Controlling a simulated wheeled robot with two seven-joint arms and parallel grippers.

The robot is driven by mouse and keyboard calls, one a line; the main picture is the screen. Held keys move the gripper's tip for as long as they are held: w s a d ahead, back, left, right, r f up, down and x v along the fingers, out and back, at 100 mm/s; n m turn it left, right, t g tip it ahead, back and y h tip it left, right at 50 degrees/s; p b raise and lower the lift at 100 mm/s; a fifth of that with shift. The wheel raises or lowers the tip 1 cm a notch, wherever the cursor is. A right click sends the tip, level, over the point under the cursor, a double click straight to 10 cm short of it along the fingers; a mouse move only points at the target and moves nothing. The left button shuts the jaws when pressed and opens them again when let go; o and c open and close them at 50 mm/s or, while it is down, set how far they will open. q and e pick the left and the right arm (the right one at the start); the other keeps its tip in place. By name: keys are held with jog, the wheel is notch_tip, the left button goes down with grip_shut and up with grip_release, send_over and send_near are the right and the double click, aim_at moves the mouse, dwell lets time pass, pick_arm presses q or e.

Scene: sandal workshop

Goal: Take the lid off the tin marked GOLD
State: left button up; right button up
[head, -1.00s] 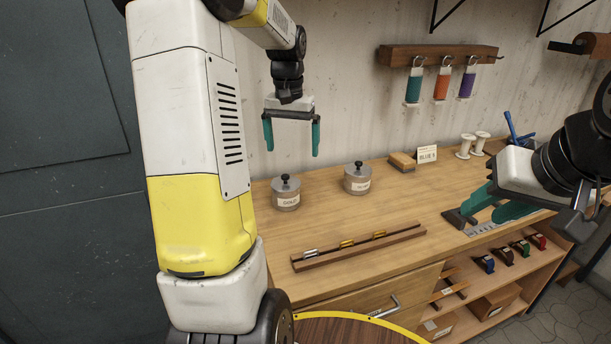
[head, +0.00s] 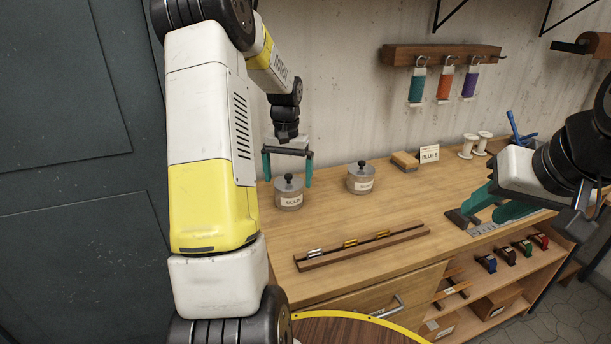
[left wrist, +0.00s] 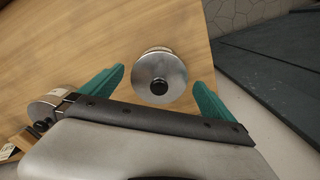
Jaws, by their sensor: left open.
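The tin marked GOLD (head: 289,200) stands upright on the bench, its lid (head: 288,186) with a black knob on top. My left gripper (head: 288,181) is open and points down over this tin, its fingers on either side of the knob in the picture. In the left wrist view the round metal lid (left wrist: 172,68) lies between the spread fingertips of my left gripper (left wrist: 158,78), with a gap on both sides. My right gripper (head: 500,209) is low over the bench at the right, its fingers apart.
A second lidded tin (head: 361,182), its label too small to read, stands to the right. A wooden rail (head: 365,246) with small metal pieces lies in front. A wooden block (head: 404,161), a card (head: 429,154) and white spools (head: 467,146) stand farther back right.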

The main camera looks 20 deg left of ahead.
pick_arm(q)
jog(key=c, duration=1.3)
jog(key=shift+r, duration=0.1)
